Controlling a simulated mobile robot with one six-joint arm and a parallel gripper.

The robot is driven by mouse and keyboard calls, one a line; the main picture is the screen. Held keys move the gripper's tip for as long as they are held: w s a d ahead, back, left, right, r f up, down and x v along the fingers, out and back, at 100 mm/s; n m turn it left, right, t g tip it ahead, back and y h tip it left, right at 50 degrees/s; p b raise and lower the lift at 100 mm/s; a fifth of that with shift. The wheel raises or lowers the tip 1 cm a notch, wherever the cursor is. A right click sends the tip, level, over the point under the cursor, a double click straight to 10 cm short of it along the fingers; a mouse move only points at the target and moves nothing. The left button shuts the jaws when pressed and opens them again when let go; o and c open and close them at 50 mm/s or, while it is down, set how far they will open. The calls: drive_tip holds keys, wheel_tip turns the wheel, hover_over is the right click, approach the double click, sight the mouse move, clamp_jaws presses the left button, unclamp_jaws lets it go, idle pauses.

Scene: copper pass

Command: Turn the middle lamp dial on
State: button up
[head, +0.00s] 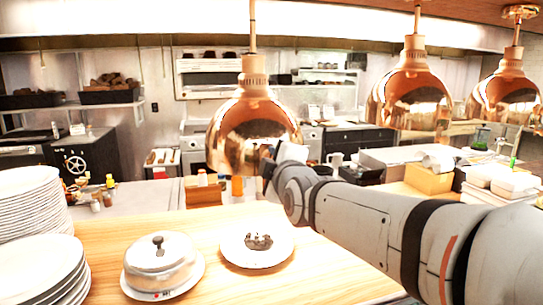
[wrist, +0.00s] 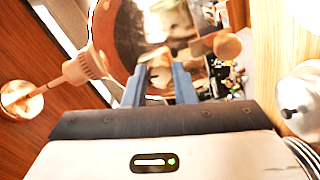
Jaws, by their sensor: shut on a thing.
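Three copper heat lamps hang in a row in the head view: a large near one (head: 255,125), one to its right (head: 415,88) and one at the right edge (head: 508,92). My gripper (head: 274,160) is at the lower right of the near lamp, partly hidden by my own wrist. In the wrist view my gripper (wrist: 162,75) has its two blue fingers up against the copper shade (wrist: 118,38), shut on a small part there, which appears to be its dial. The fingers mostly hide that part, and its setting cannot be read.
Below the lamps, a wooden counter (head: 215,285) holds a covered dish (head: 160,262), a plate with food (head: 257,245) and plate stacks (head: 35,205) at the left. Boxes and containers (head: 428,178) stand to the right. My arm spans the right side.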

drive_tip(key=shift+n+p, duration=0.35)
drive_tip(key=shift+n, duration=0.45)
drive_tip(key=shift+f, duration=0.1)
drive_tip(key=o, duration=1)
drive_tip(key=v, duration=0.8)
drive_tip(key=shift+b, duration=0.35)
